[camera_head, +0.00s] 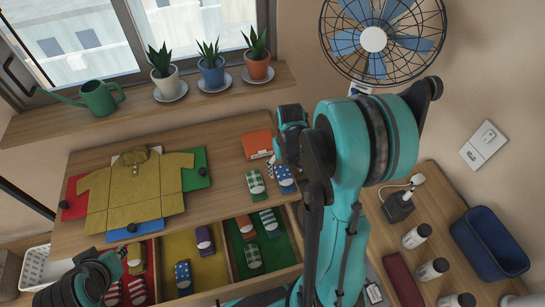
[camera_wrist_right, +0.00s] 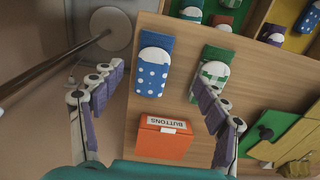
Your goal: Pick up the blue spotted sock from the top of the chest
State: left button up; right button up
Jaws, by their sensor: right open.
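The blue sock with white spots (camera_head: 285,176) lies flat on the wooden chest top (camera_head: 222,200), near its right end. In the right wrist view the spotted sock (camera_wrist_right: 152,72) shows whole, with a plain blue cuff, between the spread fingers. My right gripper (camera_head: 288,154) is open and empty over the right end of the chest; in the wrist view the gripper (camera_wrist_right: 158,82) has purple-padded fingers. The arm partly covers this area in the head view. My left gripper (camera_head: 98,272) is at the lower left, its fingers unclear.
A green checked sock (camera_head: 256,184) lies left of the spotted one. An orange buttons box (camera_head: 257,144) stands close behind. A mustard shirt (camera_head: 138,188) lies on a coloured board. The open drawer below holds several socks. A fan (camera_head: 373,39) stands at the back right.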

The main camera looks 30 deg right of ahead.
aim_at(286, 180)
jog(key=shift+w+d+f+b, duration=0.15)
jog(key=shift+f+b, duration=0.2)
jog(key=shift+f, duration=0.45)
jog(key=shift+w+a+f+b, duration=0.1)
jog(key=shift+f+b, duration=0.25)
jog(key=shift+f, duration=0.4)
jog(key=f+b, duration=0.1)
jog(key=f, duration=0.2)
jog(key=d+f+b, duration=0.1)
jog(key=f, duration=0.1)
jog(key=shift+w+b, duration=0.1)
jog(key=shift+b, duration=0.2)
jog(key=c, duration=1)
